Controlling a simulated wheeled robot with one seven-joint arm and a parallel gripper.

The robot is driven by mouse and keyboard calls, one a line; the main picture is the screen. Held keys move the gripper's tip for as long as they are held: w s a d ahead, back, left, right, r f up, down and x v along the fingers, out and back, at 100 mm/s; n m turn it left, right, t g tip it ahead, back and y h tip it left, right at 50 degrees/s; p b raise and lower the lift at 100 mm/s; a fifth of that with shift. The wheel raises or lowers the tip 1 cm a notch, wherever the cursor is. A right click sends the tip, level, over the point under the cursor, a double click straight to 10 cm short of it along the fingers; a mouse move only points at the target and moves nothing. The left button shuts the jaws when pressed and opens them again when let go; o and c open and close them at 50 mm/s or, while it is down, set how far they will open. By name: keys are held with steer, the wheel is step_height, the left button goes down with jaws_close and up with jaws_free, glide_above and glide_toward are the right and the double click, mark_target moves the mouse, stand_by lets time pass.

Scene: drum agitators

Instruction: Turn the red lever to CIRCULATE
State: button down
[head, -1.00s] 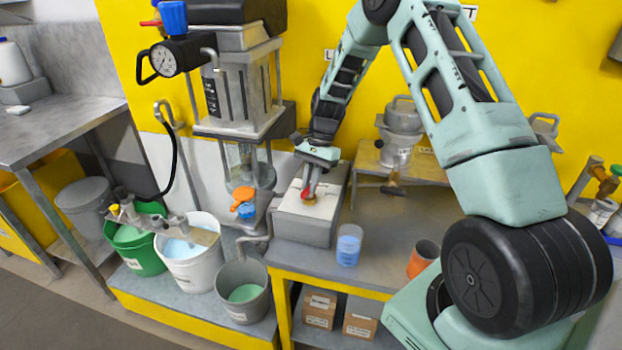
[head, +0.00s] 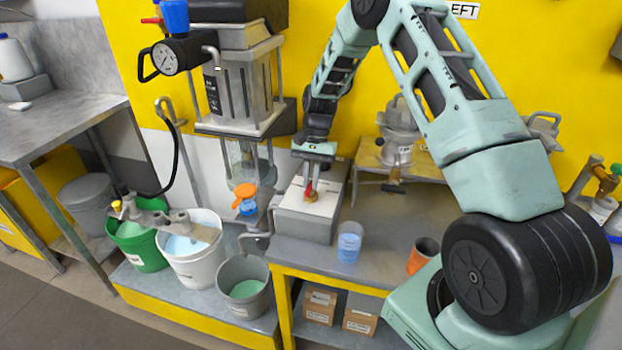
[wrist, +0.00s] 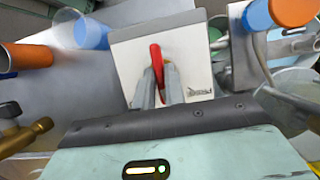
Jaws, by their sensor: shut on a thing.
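The red lever (wrist: 157,62) stands on a brass-coloured base on the pale top plate of a grey box (head: 306,226). In the head view the red lever (head: 309,188) shows small beneath my gripper (head: 309,182). My gripper (wrist: 160,88) is shut on the red lever from above, with one finger on each side of it. In the wrist view the lever points up the picture, leaning slightly left. A small dark marking shows on the plate's right side. No CIRCULATE label is readable, and the fingers hide part of the plate.
An orange handle with a blue part (head: 244,197) hangs left of the box. A cup of blue liquid (head: 348,243) and an orange cup (head: 422,255) stand to the right. A metal pot (head: 398,140) is behind. Buckets (head: 190,252) stand at lower left.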

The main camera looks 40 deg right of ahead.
steer(key=c, duration=1.5)
jaws_free()
steer(key=shift+o, duration=0.2)
steer(key=b+v, duration=0.2)
steer(key=v, duration=1.5)
steer(key=shift+r+b, duration=0.25)
steer(key=shift+b, duration=0.05)
steer(key=shift+d, duration=0.1)
steer(key=s+a+r+n+h, duration=0.1)
steer(key=s+a+n, duration=0.35)
steer(key=a, duration=0.75)
steer(key=s+a+r+n+h, duration=0.1)
steer(key=s+a+n, duration=0.4)
steer(key=a, duration=0.7)
steer(key=s+a+f+n+t, duration=0.1)
steer(key=s+a+n, duration=0.1)
steer(key=s, duration=0.6)
steer(key=s+a+f+n+t, duration=0.1)
steer(key=s+a+n, duration=0.2)
steer(key=s, duration=0.6)
steer(key=s+a+f+n+h, duration=0.1)
steer(key=s+a+n, duration=0.2)
steer(key=s, duration=0.5)
steer(key=shift+s+f+n+t, duration=0.35)
steer(key=shift+t, duration=0.05)
